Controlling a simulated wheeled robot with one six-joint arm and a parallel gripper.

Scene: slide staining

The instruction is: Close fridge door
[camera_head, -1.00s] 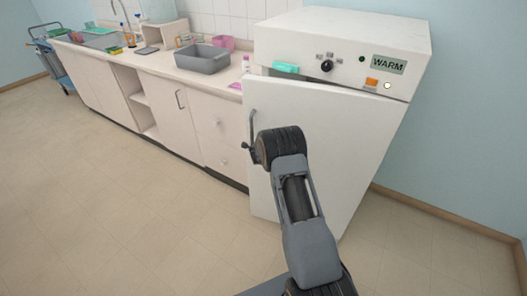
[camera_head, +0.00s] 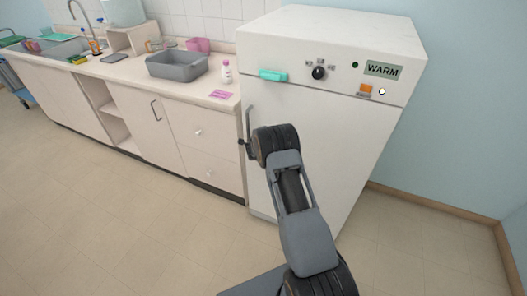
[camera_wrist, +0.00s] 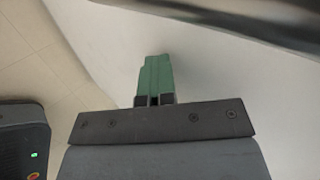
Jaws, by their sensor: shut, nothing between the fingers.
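The fridge is a white cabinet (camera_head: 335,35) with a control panel on top of its front, marked WARM. Its white door (camera_head: 340,140) fills the front below the panel and looks flush with the body, with only a thin seam along its top edge. The grey bar handle (camera_head: 249,122) is on the door's left side. My gripper (camera_head: 242,143) is at the door's left edge by the lower part of the handle, partly hidden behind my wrist. In the wrist view my gripper's green fingers (camera_wrist: 155,72) are shut and empty, close to a pale surface; contact cannot be told.
A counter with drawers (camera_head: 205,130) adjoins the fridge on the left. It holds a grey basin (camera_head: 177,66), a white bottle (camera_head: 226,71) and a pink card (camera_head: 220,94). A blue wall stands to the right. The floor in front is clear.

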